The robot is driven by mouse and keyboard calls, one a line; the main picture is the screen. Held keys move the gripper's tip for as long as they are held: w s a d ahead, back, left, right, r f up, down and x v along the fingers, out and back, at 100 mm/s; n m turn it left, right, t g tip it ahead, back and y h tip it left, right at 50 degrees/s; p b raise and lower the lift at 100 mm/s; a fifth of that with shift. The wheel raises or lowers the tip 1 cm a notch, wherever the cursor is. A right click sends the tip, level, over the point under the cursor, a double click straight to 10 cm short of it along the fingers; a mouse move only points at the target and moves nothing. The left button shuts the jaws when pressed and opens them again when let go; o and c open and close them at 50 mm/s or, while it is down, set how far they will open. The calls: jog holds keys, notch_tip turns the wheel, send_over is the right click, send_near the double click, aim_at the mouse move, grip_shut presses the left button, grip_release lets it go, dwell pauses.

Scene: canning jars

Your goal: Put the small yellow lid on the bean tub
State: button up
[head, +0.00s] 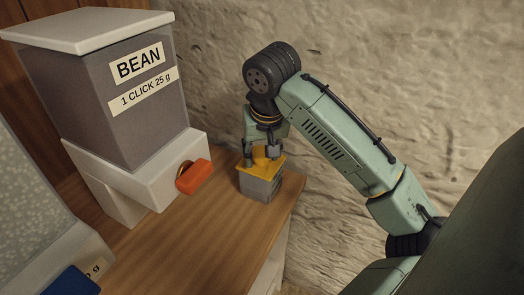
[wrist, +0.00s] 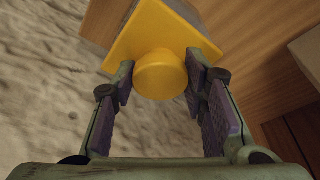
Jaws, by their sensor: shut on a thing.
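My gripper (head: 260,154) points down at the counter's far right corner, its fingers shut on the round knob of the small yellow lid (head: 270,168). In the wrist view the lid (wrist: 143,35) is a square yellow plate, its knob between the two purple-padded fingers (wrist: 160,82). Directly under the lid stands a small grey square tub (head: 260,187), upright on the wood. The lid covers its top and looks about level. I cannot tell whether it rests fully on the rim or is slightly above it. No label shows on this tub.
A big dispenser marked BEAN (head: 125,95), with a white lid and an orange lever (head: 194,177), stands left of the tub. Part of another dispenser (head: 30,225) is at lower left. The wooden counter (head: 200,240) is clear in front. A rough wall (head: 400,70) is behind.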

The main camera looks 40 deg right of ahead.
jog(key=o, duration=1.4)
jog(key=shift+o, duration=0.2)
jog(key=v, duration=1.2)
